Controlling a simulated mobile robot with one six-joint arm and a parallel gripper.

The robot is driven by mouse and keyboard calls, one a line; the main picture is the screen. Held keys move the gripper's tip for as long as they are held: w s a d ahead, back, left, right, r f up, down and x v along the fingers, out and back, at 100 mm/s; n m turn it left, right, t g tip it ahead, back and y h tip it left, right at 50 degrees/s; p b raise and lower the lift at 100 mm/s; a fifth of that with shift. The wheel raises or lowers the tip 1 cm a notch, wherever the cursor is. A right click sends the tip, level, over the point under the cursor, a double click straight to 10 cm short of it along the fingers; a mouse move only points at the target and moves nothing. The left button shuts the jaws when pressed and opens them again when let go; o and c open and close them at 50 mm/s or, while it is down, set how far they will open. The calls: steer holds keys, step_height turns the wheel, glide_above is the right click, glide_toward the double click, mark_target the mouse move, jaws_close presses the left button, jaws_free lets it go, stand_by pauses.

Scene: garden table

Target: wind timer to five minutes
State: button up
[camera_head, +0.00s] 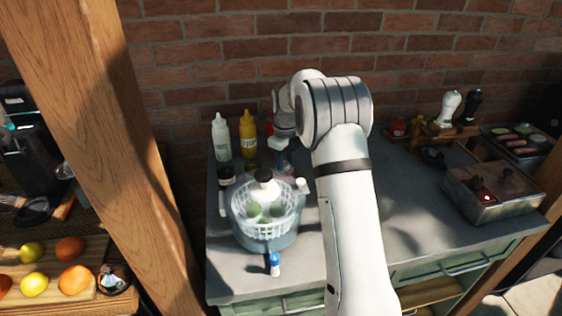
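My gripper (284,146) is at the end of my arm, pointing down behind the salad-spinner-like basket, on the left half of the grey table. Its fingers are small and partly hidden, so I cannot tell whether they are open or shut. A small reddish and bluish thing (285,168) shows just below it; its shape is unclear, and I cannot tell whether it is touched. No timer can be made out for certain. A small red round object (398,128) stands near the wall, right of my arm.
A clear basket bowl (264,228) with green items stands at the front left. A white bottle (221,138), a yellow bottle (248,136) and a dark-lidded jar (227,180) stand behind it. A small blue-capped bottle (274,264) is in front. A metal box (492,192) stands at right.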

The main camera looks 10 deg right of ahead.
steer(key=shift+o, duration=1.3)
step_height(320, 180, up, 8)
steer(key=shift+f, duration=0.1)
